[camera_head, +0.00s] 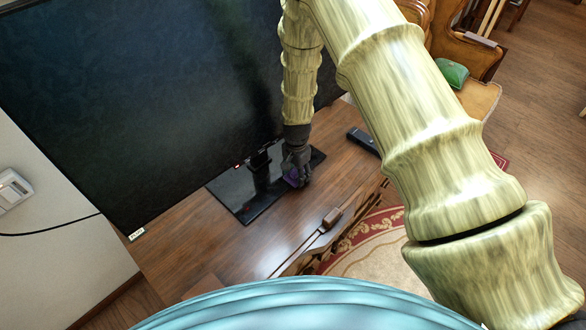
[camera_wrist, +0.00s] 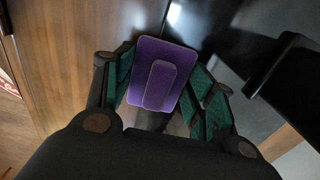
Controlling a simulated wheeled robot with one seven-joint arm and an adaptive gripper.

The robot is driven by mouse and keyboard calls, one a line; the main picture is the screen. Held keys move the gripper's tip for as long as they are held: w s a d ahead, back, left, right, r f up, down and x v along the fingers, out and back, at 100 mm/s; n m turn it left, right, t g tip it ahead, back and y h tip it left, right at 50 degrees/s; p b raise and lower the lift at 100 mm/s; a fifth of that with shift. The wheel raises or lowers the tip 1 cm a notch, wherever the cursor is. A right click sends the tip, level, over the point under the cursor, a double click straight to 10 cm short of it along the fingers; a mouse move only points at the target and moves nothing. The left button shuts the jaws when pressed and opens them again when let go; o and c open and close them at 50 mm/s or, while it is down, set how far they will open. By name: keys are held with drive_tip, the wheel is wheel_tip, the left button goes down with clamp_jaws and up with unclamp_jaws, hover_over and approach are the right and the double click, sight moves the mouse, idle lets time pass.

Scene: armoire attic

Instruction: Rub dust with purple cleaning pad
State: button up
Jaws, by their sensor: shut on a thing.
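The purple cleaning pad (camera_wrist: 153,64) is held between the fingers of my gripper (camera_wrist: 166,85) in the wrist view. Its raised middle part faces the camera. In the head view my gripper (camera_head: 297,168) is low over the wooden cabinet top, at the right part of the black screen stand base, with a bit of the purple pad (camera_head: 291,178) showing. I cannot tell whether the pad touches the surface below it. No distinct patch of dust can be made out.
A large dark television (camera_head: 150,90) stands on the wooden cabinet (camera_head: 190,245), its black stand base (camera_head: 237,197) under the screen. A black remote (camera_head: 362,141) lies right of my gripper. Bare wood lies between.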

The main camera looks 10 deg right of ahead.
drive_tip(key=shift+s+f, duration=0.15)
drive_tip(key=shift+s, duration=0.1)
drive_tip(key=shift+w+r+p, duration=0.15)
drive_tip(key=shift+r+p, duration=0.85)
drive_tip(key=shift+r, duration=0.55)
drive_tip(key=shift+w+r+p, duration=0.1)
drive_tip(key=shift+r+p, duration=0.85)
drive_tip(key=shift+r, duration=0.55)
drive_tip(key=shift+r, duration=0.1)
drive_tip(key=shift+r+p, duration=0.75)
drive_tip(key=shift+r, duration=0.15)
drive_tip(key=shift+r+p, duration=0.35)
drive_tip(key=shift+r, duration=0.2)
